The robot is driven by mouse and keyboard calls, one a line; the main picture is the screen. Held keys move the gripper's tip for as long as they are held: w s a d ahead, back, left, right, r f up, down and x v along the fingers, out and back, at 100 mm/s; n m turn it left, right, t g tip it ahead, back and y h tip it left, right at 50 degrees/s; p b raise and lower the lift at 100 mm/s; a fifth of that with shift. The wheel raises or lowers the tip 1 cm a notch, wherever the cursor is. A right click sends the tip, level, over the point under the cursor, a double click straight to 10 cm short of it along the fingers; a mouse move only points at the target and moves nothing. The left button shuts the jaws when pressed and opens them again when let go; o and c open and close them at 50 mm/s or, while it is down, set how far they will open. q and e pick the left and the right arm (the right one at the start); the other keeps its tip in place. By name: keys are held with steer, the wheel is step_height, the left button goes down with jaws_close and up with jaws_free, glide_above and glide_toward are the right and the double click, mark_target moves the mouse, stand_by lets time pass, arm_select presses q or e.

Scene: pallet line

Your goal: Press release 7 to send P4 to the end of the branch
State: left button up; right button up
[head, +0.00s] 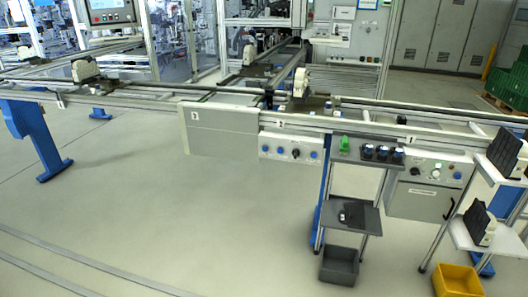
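A pallet line (160,93) runs across the view, and a branch (283,68) leads off it to the back. One light-coloured carrier part (85,70) stands on the line at the left. Another carrier part (300,83) stands near the junction, and a third carrier part (249,55) is on or beside the branch. I cannot read which is P4. A control box (291,149) below the label 2 has several blue and white knobs or buttons. I cannot make out a release marked 7. Neither of my grippers is in view.
A grey panel (222,133) marked 3 and a white control box (420,186) under label 1 hang at the front. A small shelf cart (348,216), a grey bin (339,266) and a yellow bin (457,281) stand at the right. The floor (160,220) at left and centre is clear.

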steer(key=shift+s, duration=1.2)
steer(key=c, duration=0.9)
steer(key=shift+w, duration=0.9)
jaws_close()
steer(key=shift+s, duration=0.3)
